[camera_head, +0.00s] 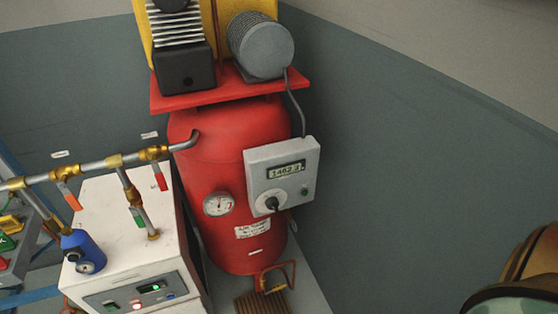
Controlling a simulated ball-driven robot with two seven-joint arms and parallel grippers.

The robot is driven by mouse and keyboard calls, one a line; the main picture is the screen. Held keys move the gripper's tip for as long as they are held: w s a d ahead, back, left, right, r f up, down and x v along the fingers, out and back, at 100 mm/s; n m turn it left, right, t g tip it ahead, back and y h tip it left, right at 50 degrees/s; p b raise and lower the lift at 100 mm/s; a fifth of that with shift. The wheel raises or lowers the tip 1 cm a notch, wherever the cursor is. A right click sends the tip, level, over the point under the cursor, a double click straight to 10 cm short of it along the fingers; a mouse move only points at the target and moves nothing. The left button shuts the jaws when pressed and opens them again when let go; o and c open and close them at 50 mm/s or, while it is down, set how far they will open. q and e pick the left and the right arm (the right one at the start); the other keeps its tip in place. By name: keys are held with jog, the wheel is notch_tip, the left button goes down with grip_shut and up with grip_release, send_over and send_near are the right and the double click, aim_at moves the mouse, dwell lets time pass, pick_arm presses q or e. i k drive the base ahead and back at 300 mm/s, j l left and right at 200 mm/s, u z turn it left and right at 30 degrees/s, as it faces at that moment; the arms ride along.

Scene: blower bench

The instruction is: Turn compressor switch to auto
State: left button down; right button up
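The red compressor tank (225,155) stands upright in the corner. A light grey control box (281,172) is on its right front side. The box has a small display (286,170) that seems to read 1462 and a further character. Below the display is the compressor switch (271,203), a dark rotary knob on a pale round plate. Its pointer angle and labels are too small to read. Neither of my grippers shows in the head view.
A white cabinet (120,240) with a lit green display stands left of the tank. Brass-fitted pipes (105,163) with red and green valve handles run above it. A cable (299,105) rises from the box to the motor (262,45). A brown and green rounded shape (530,280), unclear, fills the lower right corner.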

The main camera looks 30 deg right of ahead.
aim_at(271, 203)
jog(key=z, duration=1)
